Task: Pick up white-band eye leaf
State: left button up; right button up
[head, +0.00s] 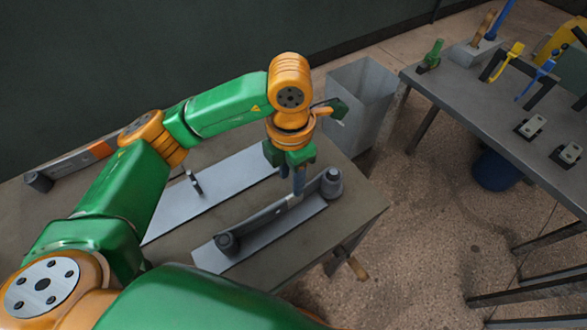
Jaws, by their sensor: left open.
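The white-band eye leaf is a long dark grey bar (262,219) with a round eye at each end, lying on a pale flat plate on the near bench. A pale band (294,201) shows on it right of its middle. My left gripper (298,188) points down at the leaf at this band, with its fingers open. From this angle I cannot tell whether the fingers touch the leaf. My right gripper is not in view.
A second leaf (72,163) with an orange band lies at the bench's far left. A grey bin (362,90) stands beyond the bench. A tool table (480,105) is at right, with a blue bucket (496,172) beneath.

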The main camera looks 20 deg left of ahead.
aim_at(293, 205)
pick_arm(q)
jog(key=shift+s+d+f+p, duration=0.2)
jog(key=shift+s+f+p, duration=0.2)
jog(key=shift+s+f, duration=0.1)
jog(key=shift+s+d+f+p, duration=0.15)
jog(key=shift+s+f+p, duration=0.2)
jog(key=shift+f, duration=0.1)
notch_tip(293, 205, down, 4)
jog(key=shift+r+p, duration=0.1)
jog(key=shift+p, duration=0.2)
jog(key=shift+w+f, duration=0.2)
jog(key=shift+w, duration=0.1)
jog(key=shift+s+r, duration=0.15)
grip_shut()
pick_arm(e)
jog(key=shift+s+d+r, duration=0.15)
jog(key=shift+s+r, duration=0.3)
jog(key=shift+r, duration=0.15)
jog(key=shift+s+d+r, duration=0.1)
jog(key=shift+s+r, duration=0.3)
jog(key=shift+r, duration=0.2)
